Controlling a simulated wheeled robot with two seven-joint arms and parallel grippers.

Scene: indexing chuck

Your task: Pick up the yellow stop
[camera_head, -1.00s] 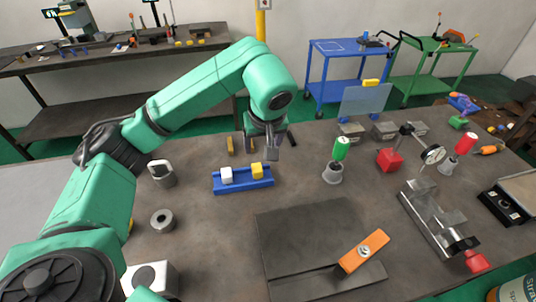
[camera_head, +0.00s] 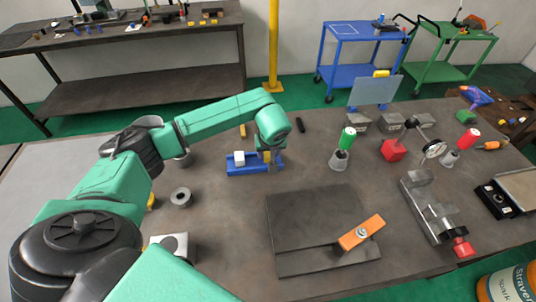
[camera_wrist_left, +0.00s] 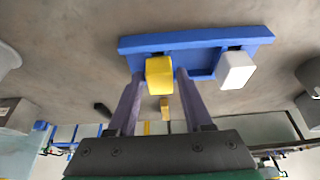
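The yellow stop (camera_wrist_left: 159,76) is a small block in the blue tray (camera_wrist_left: 196,40), beside a white block (camera_wrist_left: 236,70). In the head view the tray (camera_head: 247,171) lies on the table and the white block (camera_head: 239,158) is clear to see, but the yellow stop (camera_head: 266,156) is partly hidden by my gripper. My left gripper (camera_head: 271,161) is down at the tray. In the wrist view my left gripper (camera_wrist_left: 160,74) is open, with one finger on each side of the yellow stop and narrow gaps visible. My right gripper is not in view.
A dark plate with an orange lever (camera_head: 361,232) lies to the right of the tray. A grey ring (camera_head: 181,197) is left of the tray. Bare table lies in front of the tray.

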